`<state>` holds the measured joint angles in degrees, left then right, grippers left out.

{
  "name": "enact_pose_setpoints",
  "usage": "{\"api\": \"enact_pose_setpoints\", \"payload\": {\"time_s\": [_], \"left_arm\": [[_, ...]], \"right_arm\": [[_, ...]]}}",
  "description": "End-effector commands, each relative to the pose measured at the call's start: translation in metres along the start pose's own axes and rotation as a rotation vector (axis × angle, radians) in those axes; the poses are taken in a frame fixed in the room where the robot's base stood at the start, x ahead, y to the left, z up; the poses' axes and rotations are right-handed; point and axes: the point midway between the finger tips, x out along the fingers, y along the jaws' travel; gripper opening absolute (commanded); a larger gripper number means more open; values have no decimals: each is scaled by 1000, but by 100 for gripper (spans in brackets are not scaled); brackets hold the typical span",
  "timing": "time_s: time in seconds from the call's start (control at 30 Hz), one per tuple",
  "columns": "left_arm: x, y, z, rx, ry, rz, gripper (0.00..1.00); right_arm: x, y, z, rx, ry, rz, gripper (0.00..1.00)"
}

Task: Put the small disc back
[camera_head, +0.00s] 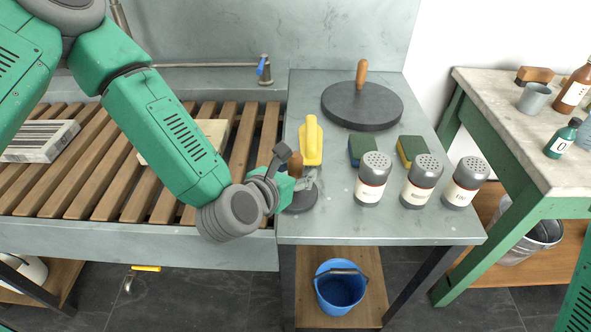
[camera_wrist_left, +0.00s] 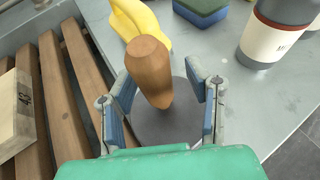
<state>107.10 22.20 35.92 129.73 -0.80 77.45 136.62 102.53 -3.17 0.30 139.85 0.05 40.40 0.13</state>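The small dark disc (camera_head: 302,201) lies flat near the left edge of the grey metal counter, with an upright wooden knob handle (camera_wrist_left: 150,68). The disc also shows in the left wrist view (camera_wrist_left: 172,130), partly hidden by the handle and fingers. My left gripper (camera_head: 294,172) is at the disc, with its fingers on either side of the handle. In the left wrist view, gaps show between the handle and both fingers. A larger dark disc (camera_head: 350,112) with a wooden handle lies at the back of the counter. My right gripper is out of view.
A yellow object (camera_head: 311,143) stands just behind the small disc. Two sponges (camera_head: 361,149) and three shaker cans (camera_head: 373,180) stand to the right. The slatted sink (camera_head: 100,165) is left. A blue bucket (camera_head: 341,288) sits below. Bare counter lies in front.

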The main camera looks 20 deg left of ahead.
Motion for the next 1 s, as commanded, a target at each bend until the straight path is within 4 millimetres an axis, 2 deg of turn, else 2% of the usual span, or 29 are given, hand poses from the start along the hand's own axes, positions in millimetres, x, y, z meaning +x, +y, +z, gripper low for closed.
{"api": "enact_pose_setpoints", "payload": {"time_s": [0.27, 0.37, 0.6, 0.8, 1.0], "left_arm": [[-6, 2, 0, -3, -1, -3, 44], [-19, 3, -1, -6, 0, -4, 44], [-74, 3, -1, -8, 2, -4, 44], [-100, 1, 5, -2, 5, -2, 44], [-114, 1, 3, -1, 1, -1, 44]], "right_arm": [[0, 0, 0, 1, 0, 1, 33], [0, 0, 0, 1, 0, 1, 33], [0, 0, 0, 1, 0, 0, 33], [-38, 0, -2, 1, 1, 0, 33], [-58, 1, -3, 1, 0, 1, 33]]}}
